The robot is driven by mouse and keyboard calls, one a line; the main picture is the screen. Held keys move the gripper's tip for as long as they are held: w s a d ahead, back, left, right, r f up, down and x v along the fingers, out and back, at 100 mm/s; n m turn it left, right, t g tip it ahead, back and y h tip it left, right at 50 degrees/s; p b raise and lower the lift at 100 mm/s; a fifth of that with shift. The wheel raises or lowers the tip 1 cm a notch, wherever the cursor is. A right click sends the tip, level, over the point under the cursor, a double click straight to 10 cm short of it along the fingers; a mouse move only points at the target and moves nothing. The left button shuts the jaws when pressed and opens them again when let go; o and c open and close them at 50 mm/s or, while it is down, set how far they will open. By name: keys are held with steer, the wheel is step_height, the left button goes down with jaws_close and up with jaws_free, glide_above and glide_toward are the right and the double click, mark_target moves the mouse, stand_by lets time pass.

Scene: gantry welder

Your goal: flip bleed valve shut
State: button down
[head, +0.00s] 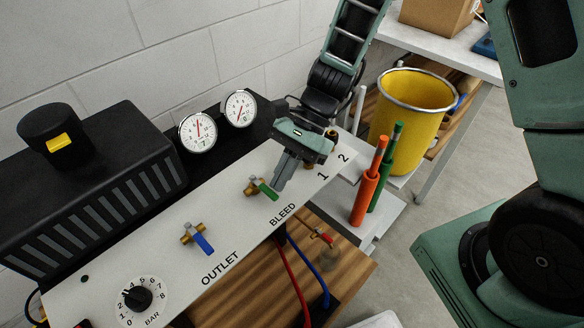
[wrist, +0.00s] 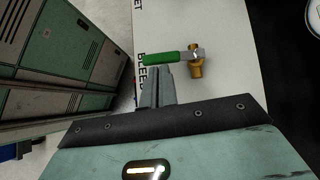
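The bleed valve has a brass body (head: 250,188) and a green lever handle (head: 268,191), mounted on the white panel above the word BLEED. In the wrist view the green handle (wrist: 165,58) points left from the brass body (wrist: 196,69). My gripper (head: 279,186) reaches down over the panel from the upper right, its fingertips close beside the handle's free end. In the wrist view my gripper's fingers (wrist: 157,72) are together with nothing seen between them, just below the handle. Whether they touch it I cannot tell.
The blue-handled outlet valve (head: 197,238) sits to the left on the panel, with a dial knob (head: 137,298) beyond it. Two gauges (head: 198,132) stand behind. Orange (head: 370,185) and green torches and a yellow bucket (head: 412,115) are at the right.

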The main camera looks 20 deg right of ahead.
steer(key=shift+s+a, duration=0.3)
steer(key=shift+s, duration=0.2)
steer(key=shift+w, duration=0.2)
steer(key=shift+w+d+p, duration=0.1)
steer(key=shift+w+p, duration=0.3)
steer(key=shift+w, duration=0.25)
steer(key=shift+w+d, duration=0.1)
steer(key=shift+d, duration=0.05)
steer(key=d, duration=0.1)
steer(key=w+d, duration=0.1)
steer(key=d, duration=0.1)
steer(key=d+p, duration=0.1)
steer(key=shift+w+d+r, duration=0.15)
steer(key=shift+w+r, duration=0.15)
steer(key=shift+w, duration=0.1)
steer(key=v, duration=0.8)
steer(key=shift+s+d+r+b, duration=0.1)
steer(key=shift+d+r+b, duration=0.2)
steer(key=shift+d+b, duration=0.05)
steer(key=s+a+r+n+t+h, duration=0.2)
steer(key=s+r+n+h, duration=0.1)
steer(key=s+n, duration=0.6)
steer(key=s+a+r+n+t+h, duration=0.2)
steer(key=s+a+r+n+h, duration=0.1)
steer(key=s+n, duration=0.6)
steer(key=shift+s+a+r+n+h, duration=0.15)
steer(key=shift+s+a+n+h, duration=0.15)
steer(key=shift+n+h, duration=0.4)
